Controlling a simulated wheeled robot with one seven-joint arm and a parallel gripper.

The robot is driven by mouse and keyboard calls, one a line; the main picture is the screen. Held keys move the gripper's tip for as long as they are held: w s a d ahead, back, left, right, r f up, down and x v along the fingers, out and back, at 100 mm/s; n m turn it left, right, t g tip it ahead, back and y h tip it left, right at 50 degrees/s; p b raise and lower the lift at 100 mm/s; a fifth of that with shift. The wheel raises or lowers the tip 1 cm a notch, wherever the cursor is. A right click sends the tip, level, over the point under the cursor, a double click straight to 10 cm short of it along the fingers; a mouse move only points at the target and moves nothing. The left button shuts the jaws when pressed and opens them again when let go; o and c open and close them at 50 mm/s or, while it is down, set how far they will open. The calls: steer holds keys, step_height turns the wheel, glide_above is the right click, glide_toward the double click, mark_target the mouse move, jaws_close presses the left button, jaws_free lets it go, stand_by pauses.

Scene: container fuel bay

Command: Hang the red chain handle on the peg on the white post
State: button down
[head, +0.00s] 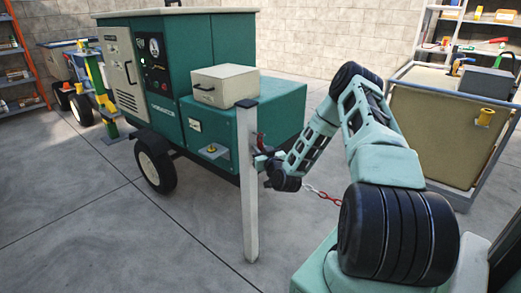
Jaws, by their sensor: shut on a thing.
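The white post (248,190) stands upright on the floor near the middle, with a dark cap on top. My gripper (262,157) is close to the right side of the post, below its top. It is shut on the red chain handle (261,140), a small part of which shows just right of the post. A red and white chain (322,193) shows to the right below my wrist. I cannot make out the peg, and I cannot tell whether the handle touches the post.
A green wheeled generator (180,70) with a beige box (226,86) on it stands behind the post. A beige-sided cart (435,125) is at the right, before a shelf (480,17). Floor (150,245) at the front left is clear.

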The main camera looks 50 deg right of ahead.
steer(key=shift+a+f+y, duration=0.25)
steer(key=shift+y, duration=0.05)
stand_by(0.5)
steer(key=c, duration=1.2)
jaws_free()
steer(key=shift+w+a+r, duration=0.1)
steer(key=shift+a, duration=0.05)
steer(key=v, duration=1.7)
steer(key=shift+s+d, duration=0.25)
steer(key=shift+s, duration=0.1)
steer(key=shift+r, duration=0.15)
